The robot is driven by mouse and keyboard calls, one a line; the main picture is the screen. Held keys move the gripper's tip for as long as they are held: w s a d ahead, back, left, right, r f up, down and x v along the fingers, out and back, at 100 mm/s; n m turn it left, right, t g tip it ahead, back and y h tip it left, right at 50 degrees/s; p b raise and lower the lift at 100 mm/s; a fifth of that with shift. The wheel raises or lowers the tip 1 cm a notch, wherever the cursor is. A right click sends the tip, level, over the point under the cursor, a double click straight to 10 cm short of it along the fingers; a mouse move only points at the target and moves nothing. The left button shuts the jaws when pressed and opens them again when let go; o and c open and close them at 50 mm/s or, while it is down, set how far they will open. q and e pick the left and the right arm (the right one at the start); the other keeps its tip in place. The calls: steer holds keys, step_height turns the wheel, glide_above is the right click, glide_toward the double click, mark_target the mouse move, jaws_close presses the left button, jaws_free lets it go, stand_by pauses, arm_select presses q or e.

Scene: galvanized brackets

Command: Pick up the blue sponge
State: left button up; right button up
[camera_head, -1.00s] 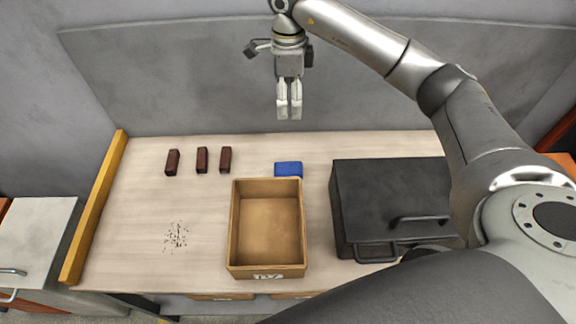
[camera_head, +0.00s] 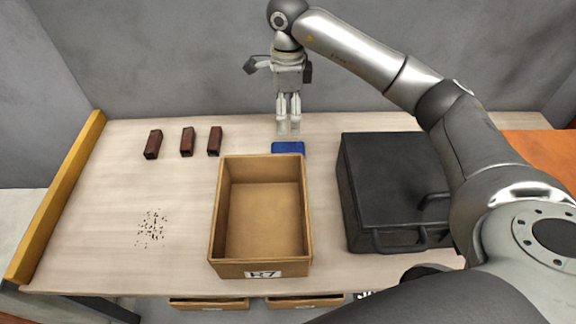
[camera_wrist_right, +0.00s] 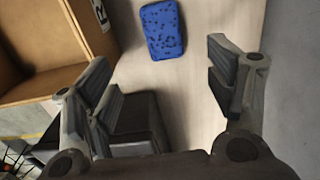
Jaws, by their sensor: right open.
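The blue sponge (camera_head: 288,148) lies on the workbench just behind the cardboard-coloured box in the head view. In the right wrist view the sponge (camera_wrist_right: 162,29) shows whole, with dark spots on its face, ahead of and between the spread fingers. My right gripper (camera_head: 288,131) points down over the back of the bench, close above and slightly behind the sponge in the head view. In the right wrist view the right gripper (camera_wrist_right: 165,85) is open with nothing between its fingers. My left gripper is not in view.
An open, empty tan box (camera_head: 262,263) stands directly in front of the sponge. A black case with handles (camera_head: 395,180) stands to the right. Several dark specks (camera_head: 152,228) and three brown blocks (camera_head: 187,142) lie on the left of the bench (camera_head: 110,260). A grey wall rises behind.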

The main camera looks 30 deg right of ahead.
step_height(320, 180, down, 3)
steer(key=b, duration=0.1)
glide_above(290, 148)
steer(key=f, duration=0.4)
steer(key=shift+s+a+f, duration=0.1)
steer(key=shift+a+f, duration=0.2)
steer(key=shift+f, duration=0.1)
steer(key=f, duration=0.2)
steer(key=f+p, duration=0.1)
steer(key=f, duration=0.1)
steer(key=shift+d, duration=0.35)
steer(key=shift+f, duration=0.7)
steer(key=c, duration=1)
